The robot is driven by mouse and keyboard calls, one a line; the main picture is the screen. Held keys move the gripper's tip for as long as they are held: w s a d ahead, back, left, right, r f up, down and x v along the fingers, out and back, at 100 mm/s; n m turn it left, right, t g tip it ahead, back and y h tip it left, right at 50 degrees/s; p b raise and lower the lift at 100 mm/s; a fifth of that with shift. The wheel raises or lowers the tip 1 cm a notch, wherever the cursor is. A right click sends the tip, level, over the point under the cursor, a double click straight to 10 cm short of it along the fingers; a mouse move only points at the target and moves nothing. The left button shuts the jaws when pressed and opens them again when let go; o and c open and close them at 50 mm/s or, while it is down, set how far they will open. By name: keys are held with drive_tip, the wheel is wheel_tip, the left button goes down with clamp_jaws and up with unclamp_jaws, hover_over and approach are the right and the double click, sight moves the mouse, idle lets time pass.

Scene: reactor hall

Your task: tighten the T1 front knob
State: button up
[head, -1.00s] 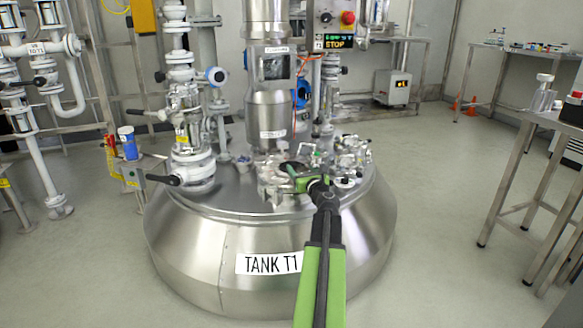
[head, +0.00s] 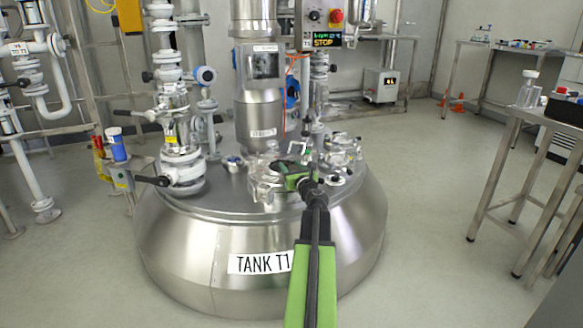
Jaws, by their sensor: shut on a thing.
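The steel tank (head: 190,250) labelled TANK T1 stands in the middle of the head view. On its lid is a round port (head: 262,190) with several small clamp fittings around it. My green and black arm reaches up from the bottom edge to the front of this port. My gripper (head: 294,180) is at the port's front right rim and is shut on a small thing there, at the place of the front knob. The knob itself is hidden by the gripper, and its turn cannot be told.
A white valve column (head: 181,150) with black handles rises from the lid at the left. The agitator motor column (head: 262,100) stands behind the port. A control box (head: 322,25) reads STOP. A steel table (head: 500,195) is at the right, with clear floor between.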

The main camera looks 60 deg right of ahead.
drive_tip(key=shift+s+m+g+h, duration=0.25)
drive_tip(key=shift+m+g+h, duration=0.15)
drive_tip(key=shift+h, duration=0.1)
drive_tip(key=m+g+h, duration=0.2)
drive_tip(key=g, duration=0.1)
drive_tip(key=d+m+g+h, duration=0.1)
drive_tip(key=m+g+h, duration=0.1)
drive_tip(key=shift+s, duration=0.4)
drive_tip(key=shift+s+d+m+g+h, duration=0.15)
drive_tip(key=shift+m+g+h, duration=0.1)
drive_tip(key=shift+m+g, duration=0.35)
drive_tip(key=shift+s+a+m+g+h, duration=0.15)
drive_tip(key=shift+m+g+h, duration=0.2)
drive_tip(key=shift+g, duration=0.45)
drive_tip(key=shift+s+d+m+g+h, duration=0.15)
drive_tip(key=shift+m+g+h, duration=0.05)
drive_tip(key=shift+m+g, duration=0.45)
drive_tip(key=shift+s+g, duration=0.1)
drive_tip(key=shift+g, duration=0.15)
drive_tip(key=o, duration=1.4)
drive_tip(key=shift+c, duration=0.2)
drive_tip(key=v, duration=1.2)
